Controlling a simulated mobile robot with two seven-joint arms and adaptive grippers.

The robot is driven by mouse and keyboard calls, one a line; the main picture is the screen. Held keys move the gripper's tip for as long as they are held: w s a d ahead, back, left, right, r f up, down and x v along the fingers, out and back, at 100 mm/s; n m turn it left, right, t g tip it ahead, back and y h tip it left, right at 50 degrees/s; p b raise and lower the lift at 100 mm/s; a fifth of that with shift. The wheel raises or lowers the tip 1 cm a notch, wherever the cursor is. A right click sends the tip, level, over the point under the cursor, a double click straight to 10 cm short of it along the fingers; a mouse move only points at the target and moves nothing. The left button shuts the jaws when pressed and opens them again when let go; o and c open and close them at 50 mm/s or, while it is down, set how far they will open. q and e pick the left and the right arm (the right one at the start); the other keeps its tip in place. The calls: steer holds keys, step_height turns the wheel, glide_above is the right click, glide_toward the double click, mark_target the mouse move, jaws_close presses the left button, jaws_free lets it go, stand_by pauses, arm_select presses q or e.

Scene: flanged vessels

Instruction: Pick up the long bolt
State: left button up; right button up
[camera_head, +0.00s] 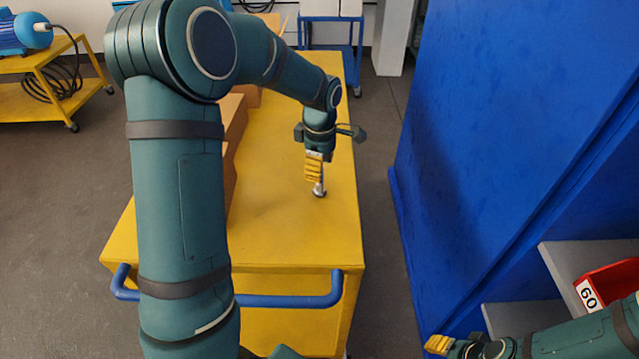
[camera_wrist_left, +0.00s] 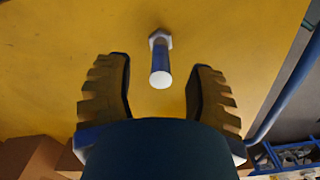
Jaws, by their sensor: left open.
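The long bolt (camera_head: 320,190) stands on its hex head on the yellow cart top (camera_head: 285,225), just below my left gripper. In the left wrist view, the bolt (camera_wrist_left: 160,65) shows its pale shank end towards the camera, with the head on the yellow surface. My left gripper (camera_head: 314,168) points down with its yellow ribbed fingers open. In the wrist view, its fingers (camera_wrist_left: 158,88) stand on either side of the bolt's line, with a gap on both sides. My right gripper (camera_head: 440,344) is at the bottom right, away from the cart; its finger opening is unclear.
Brown cardboard boxes (camera_head: 232,120) line the cart's left side, partly behind my left arm. A blue handle (camera_head: 290,300) crosses the cart's near edge. A tall blue cabinet (camera_head: 490,110) stands to the right, with a red bin (camera_head: 606,279) on a grey shelf. The cart top around the bolt is clear.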

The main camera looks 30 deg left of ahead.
mark_target(320, 190)
arm_select(q)
step_height(320, 190, down, 3)
steer(key=shift+f, duration=0.15)
jaws_close()
